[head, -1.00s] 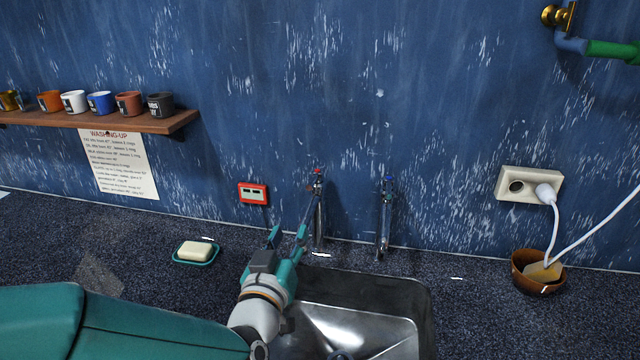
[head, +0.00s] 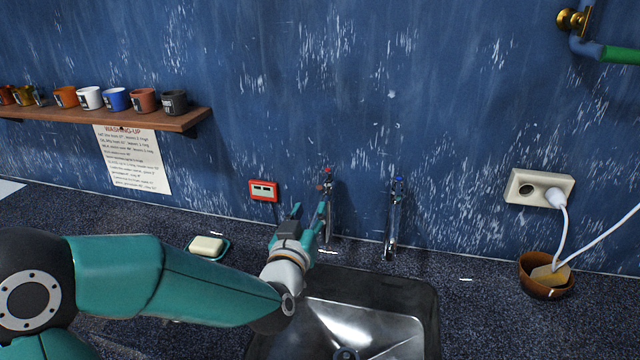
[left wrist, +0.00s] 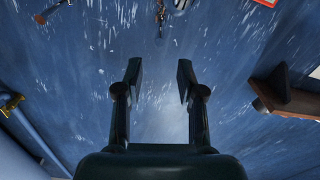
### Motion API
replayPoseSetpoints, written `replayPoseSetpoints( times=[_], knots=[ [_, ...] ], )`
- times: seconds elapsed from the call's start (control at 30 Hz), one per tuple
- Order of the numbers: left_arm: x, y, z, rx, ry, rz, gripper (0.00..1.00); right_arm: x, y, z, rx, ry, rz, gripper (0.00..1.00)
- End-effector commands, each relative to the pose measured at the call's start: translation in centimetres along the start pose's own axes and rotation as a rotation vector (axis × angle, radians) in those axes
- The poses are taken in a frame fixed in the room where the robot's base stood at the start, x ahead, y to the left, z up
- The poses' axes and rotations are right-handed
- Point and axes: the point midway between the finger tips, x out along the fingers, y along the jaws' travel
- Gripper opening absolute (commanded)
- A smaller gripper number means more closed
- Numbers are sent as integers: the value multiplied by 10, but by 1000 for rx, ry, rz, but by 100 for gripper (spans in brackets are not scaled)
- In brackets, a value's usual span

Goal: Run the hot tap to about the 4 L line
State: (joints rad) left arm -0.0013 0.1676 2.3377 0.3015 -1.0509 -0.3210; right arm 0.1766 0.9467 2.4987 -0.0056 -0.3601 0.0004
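The hot tap (head: 328,222), with a red top, stands on the blue wall behind the sink in the head view. The cold tap (head: 392,228), with a blue top, is to its right. My left gripper (head: 309,206) is just left of and in front of the hot tap's upper part; I cannot tell whether it touches. In the left wrist view my left gripper (left wrist: 159,75) has its fingers apart with nothing between them. The steel sink (head: 385,325) shows bare metal; no litre line is visible, and my arm hides its left part. My right gripper is not in view.
A red-framed display (head: 263,191) is on the wall left of the hot tap. A soap dish (head: 222,252) sits on the counter (head: 480,325) beside my left forearm. A shelf (head: 150,118) with several mugs is left. A bowl (head: 546,287) and a socket (head: 525,188) are right.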

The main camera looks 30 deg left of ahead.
Motion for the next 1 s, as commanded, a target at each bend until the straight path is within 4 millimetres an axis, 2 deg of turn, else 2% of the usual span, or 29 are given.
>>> replayPoseSetpoints(
  times=[0.03, 0.2, 0.43, 0.6, 0.9, 0.93, 1.0],
  knots=[
    [13, 0, -2, 1, -2, -3, 38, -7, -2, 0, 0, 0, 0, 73],
    [49, 0, -2, 1, -2, -1, 38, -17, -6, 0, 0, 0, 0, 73],
    [85, 1, -2, -1, -1, 0, 38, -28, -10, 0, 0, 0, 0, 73],
    [97, 1, -1, -1, 0, 1, 38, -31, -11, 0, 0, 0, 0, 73],
    [100, 1, 0, 0, 0, 2, 38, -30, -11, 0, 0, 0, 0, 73],
    [100, 1, 0, 0, 0, 2, 37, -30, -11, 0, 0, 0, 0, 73],
    [100, 1, 0, 0, 0, 1, 25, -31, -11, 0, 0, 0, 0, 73]
  ],
)
